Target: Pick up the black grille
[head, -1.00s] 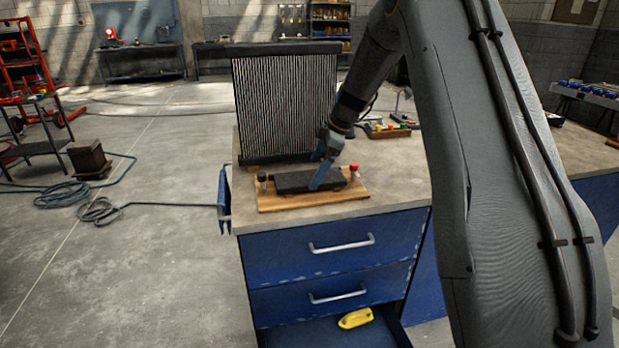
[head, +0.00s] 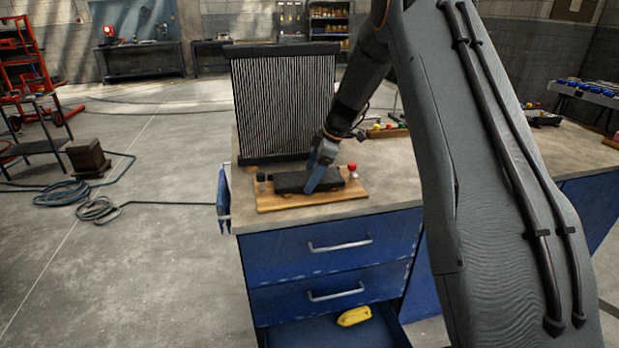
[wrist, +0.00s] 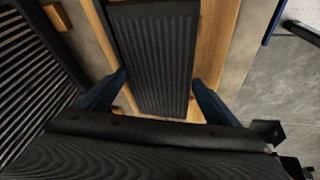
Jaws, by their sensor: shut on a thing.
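The black grille (head: 293,182) is a dark, flat, oblong piece with ribs along its top. It is at the wooden board (head: 273,206) on the workbench. In the wrist view the grille (wrist: 155,60) runs away from me between my two blue fingers. My gripper (head: 318,180) points down over the grille and is shut on it, a finger at each long side. The wrist view also shows my gripper (wrist: 160,100).
A tall black-finned radiator (head: 284,105) stands close behind the board. A red-topped peg (head: 352,168) and a dark peg (head: 261,178) are at the board's ends. A lower drawer is open with a yellow thing (head: 354,316) inside.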

